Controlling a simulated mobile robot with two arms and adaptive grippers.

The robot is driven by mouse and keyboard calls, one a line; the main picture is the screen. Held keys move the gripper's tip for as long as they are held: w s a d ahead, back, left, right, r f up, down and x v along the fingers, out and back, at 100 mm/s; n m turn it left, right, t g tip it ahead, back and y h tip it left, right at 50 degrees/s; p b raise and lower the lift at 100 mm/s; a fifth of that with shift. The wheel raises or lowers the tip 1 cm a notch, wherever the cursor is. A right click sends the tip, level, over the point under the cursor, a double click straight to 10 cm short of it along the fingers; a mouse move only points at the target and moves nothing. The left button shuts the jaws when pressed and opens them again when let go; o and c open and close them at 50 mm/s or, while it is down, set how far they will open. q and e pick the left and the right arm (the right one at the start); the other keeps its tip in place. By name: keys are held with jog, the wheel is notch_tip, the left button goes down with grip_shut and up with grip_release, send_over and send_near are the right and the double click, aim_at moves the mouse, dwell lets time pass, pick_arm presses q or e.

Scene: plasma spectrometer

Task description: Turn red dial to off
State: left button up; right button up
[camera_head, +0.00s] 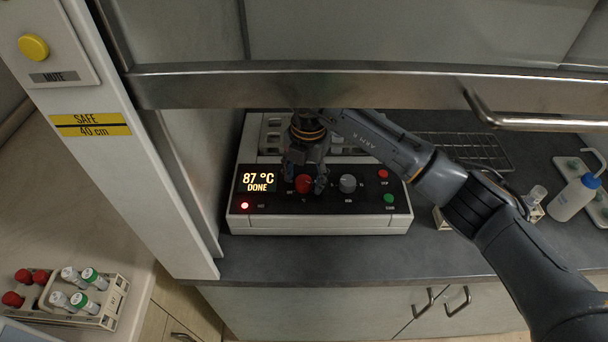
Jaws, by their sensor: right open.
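The white device with a black front panel (345,205) stands on the dark bench under the raised sash. Its display (258,183) reads 87 °C DONE, and a red light (244,205) glows below it. The red dial (304,184) is on the panel right of the display. My right gripper (304,186) comes from above with its fingers pointing down on either side of the red dial. It is open. I cannot tell whether the fingers touch the dial, and its exact setting is unclear. My left gripper is not in view.
A grey dial (348,184), a red button (383,174) and a green button (389,198) are right of the red dial. The metal sash edge (380,88) hangs above. A tube rack (110,305) is at lower left.

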jog(key=c, duration=1.1)
jog(key=shift+c, duration=0.2)
